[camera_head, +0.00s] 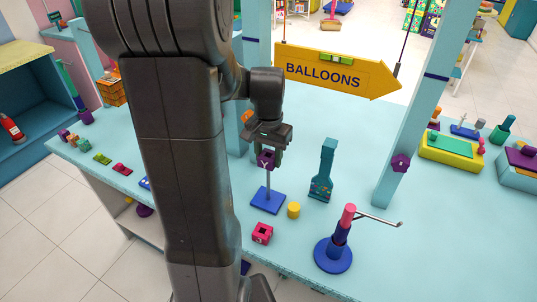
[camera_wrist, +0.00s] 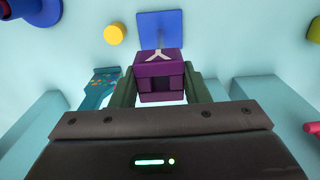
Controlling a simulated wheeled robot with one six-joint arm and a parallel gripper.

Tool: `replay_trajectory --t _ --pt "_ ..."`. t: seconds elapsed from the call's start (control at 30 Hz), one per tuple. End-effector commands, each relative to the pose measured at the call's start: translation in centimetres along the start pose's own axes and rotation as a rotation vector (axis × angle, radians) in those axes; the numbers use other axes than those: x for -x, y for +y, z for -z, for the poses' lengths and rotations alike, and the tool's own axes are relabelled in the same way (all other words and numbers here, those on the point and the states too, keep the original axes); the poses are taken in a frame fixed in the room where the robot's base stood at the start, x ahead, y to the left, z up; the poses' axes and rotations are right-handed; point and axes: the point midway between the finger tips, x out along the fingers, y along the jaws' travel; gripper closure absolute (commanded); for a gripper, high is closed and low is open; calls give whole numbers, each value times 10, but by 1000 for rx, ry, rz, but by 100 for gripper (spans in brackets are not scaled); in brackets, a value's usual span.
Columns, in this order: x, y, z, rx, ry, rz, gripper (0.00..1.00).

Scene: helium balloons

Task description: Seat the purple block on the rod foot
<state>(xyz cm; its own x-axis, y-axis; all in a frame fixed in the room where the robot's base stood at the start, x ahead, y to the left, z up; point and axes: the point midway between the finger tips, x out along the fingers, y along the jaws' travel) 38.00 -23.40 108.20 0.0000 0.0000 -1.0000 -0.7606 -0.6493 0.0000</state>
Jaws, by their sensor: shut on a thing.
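My gripper (camera_head: 267,153) is shut on the purple block (camera_head: 266,161), which has a white Y-shaped mark. In the wrist view the purple block (camera_wrist: 158,70) sits between the two green fingers. The rod (camera_head: 268,183) stands upright on a blue square foot (camera_head: 268,201) on the light-blue counter. The block is at the top of the rod, well above the foot. In the wrist view the foot (camera_wrist: 163,24) shows beyond the block. Whether the rod's tip is inside the block's hole cannot be told.
A yellow cylinder (camera_head: 293,210) and a red block (camera_head: 262,233) stand close to the foot. A teal bottle-shaped thing (camera_head: 323,170) and a blue-based stand with a side arm (camera_head: 333,254) are to the right. A BALLOONS sign (camera_head: 337,71) hangs behind.

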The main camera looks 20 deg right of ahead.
Motion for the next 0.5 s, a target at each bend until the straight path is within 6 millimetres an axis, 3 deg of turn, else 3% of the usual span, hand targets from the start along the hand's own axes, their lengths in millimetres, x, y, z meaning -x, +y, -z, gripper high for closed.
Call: replay_trajectory --t 0.5 --pt "-14 0 0 0 -1 0 82"
